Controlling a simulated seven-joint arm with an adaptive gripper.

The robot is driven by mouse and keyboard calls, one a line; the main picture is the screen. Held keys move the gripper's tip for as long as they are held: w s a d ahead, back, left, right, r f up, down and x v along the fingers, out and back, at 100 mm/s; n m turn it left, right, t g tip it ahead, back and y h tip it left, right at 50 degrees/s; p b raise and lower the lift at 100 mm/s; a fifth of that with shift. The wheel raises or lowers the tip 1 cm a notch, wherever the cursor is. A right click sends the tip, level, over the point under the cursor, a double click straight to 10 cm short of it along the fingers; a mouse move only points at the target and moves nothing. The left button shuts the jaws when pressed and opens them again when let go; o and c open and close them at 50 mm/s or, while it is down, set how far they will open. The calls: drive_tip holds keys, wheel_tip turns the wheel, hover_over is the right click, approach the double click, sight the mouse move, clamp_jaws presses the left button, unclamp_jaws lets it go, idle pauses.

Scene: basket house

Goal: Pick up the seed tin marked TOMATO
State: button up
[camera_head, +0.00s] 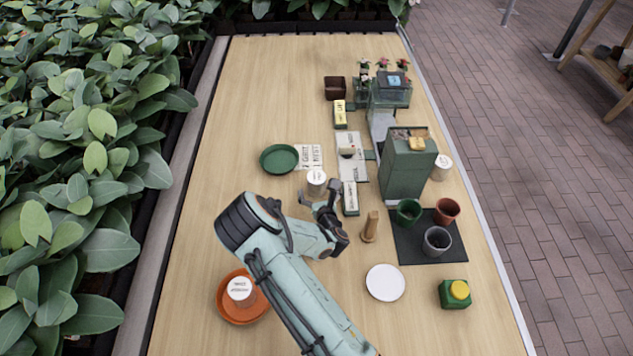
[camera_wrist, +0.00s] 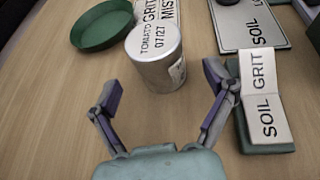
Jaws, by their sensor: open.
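The seed tin marked TOMATO 07/27 (camera_wrist: 155,58) is a pale cylinder standing upright on the wooden table. It also shows in the head view (camera_head: 316,179), just beyond my gripper (camera_head: 319,198). In the wrist view my gripper (camera_wrist: 160,84) is open and empty, with one finger on each side of the near space and the tin ahead between them. I see a gap between the tin and each finger. Two similar tins stand elsewhere: one tin (camera_head: 240,289) on an orange dish at the front left, and one tin (camera_head: 442,163) right of the green box.
A folded card reading SOIL GRIT (camera_wrist: 263,90) on a green block stands close by my right finger. A green dish (camera_head: 279,158) lies left of the tin. A wooden peg (camera_head: 370,228), white plate (camera_head: 385,283) and pots (camera_head: 437,239) stand to the right.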

sight(318, 189)
drive_tip(key=shift+x, duration=1.7)
drive_tip(key=c, duration=1.3)
drive_tip(key=shift+o, duration=0.2)
drive_tip(key=shift+r, duration=0.1)
